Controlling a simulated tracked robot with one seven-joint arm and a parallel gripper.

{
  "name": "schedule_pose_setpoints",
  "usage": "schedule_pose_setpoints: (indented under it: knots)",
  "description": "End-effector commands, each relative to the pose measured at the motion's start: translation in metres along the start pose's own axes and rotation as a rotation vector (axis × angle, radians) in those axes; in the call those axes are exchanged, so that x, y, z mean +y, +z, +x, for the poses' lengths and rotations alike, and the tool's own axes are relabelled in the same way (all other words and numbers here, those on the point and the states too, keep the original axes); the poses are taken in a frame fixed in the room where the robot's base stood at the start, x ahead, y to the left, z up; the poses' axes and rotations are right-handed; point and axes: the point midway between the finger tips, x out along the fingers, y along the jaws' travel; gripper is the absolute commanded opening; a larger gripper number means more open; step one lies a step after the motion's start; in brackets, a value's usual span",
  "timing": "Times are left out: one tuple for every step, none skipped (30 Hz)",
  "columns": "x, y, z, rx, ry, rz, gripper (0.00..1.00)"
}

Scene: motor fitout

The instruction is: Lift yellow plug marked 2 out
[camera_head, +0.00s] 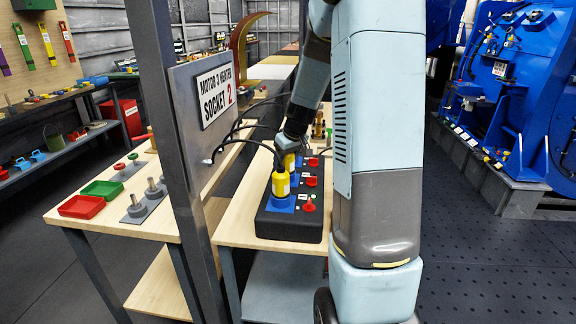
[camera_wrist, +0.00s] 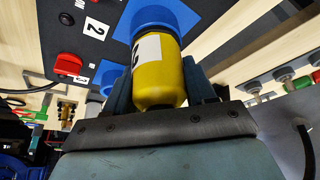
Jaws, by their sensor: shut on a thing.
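A yellow plug (camera_wrist: 158,75) with a white label, its mark partly turned away, stands between the two fingers of my gripper (camera_wrist: 158,88) in the wrist view. My gripper is shut on its sides. The plug's far end meets a round blue collar (camera_wrist: 158,18); I cannot tell how deep it sits. A white plate marked 2 (camera_wrist: 95,29) is on the dark panel beside it. In the head view my gripper (camera_head: 289,150) is at the yellow plug (camera_head: 290,161) farther back, partly hidden. Another yellow plug (camera_head: 280,185) stands upright in the front blue socket.
The black socket box (camera_head: 290,227) carries red switches (camera_head: 309,205) and rests on a wooden bench. Red and green trays (camera_head: 82,206) lie on the bench to the left.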

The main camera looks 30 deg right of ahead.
Motion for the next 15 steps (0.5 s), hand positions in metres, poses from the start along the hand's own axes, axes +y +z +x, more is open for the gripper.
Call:
schedule_pose_setpoints:
  knots:
    - [0.0, 0.0, 0.0, 0.0, 0.0, 0.0, 0.26]
    - [0.0, 0.0, 0.0, 0.0, 0.0, 0.0, 0.23]
    - [0.0, 0.0, 0.0, 0.0, 0.0, 0.0, 0.19]
    - [0.0, 0.0, 0.0, 0.001, 0.0, 0.0, 0.19]
    - [0.0, 0.0, 0.0, 0.001, 0.0, 0.0, 0.19]
    - [0.0, 0.0, 0.0, 0.001, 0.0, 0.0, 0.19]
    - [0.0, 0.0, 0.0, 0.001, 0.0, 0.0, 0.19]
    - [0.0, 0.0, 0.0, 0.001, 0.0, 0.0, 0.19]
    - [0.0, -0.001, 0.0, 0.001, 0.0, 0.0, 0.19]
    - [0.0, -0.001, -0.001, 0.001, 0.0, -0.001, 0.19]
    - [0.0, -0.001, -0.002, 0.001, 0.0, -0.001, 0.19]
    - [0.0, -0.002, -0.003, 0.002, 0.001, -0.001, 0.19]
    - [0.0, -0.003, -0.005, 0.002, 0.001, -0.001, 0.19]
    - [0.0, -0.004, -0.008, 0.002, 0.001, -0.002, 0.19]
    - [0.0, -0.006, -0.012, 0.003, 0.001, -0.002, 0.19]
